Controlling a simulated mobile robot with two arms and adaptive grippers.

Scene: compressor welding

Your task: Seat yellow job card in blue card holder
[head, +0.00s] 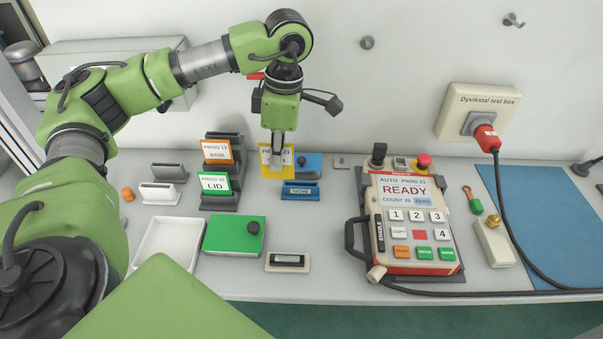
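The yellow job card (265,171) is upright, with a white printed label that is partly hidden by the gripper fingers. My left gripper (276,160) points down from above and is shut on the card. The blue card holder (301,190), marked with white lettering, stands on the bench just right of the card and nearer the front. Its blue back part (309,162) shows behind. The card appears held up, left of the holder; I cannot tell whether they touch. My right gripper is not in view.
A dark rack left of the card holds an orange card (217,151) and a green card (215,183). Grey and white empty holders (160,194) stand further left.

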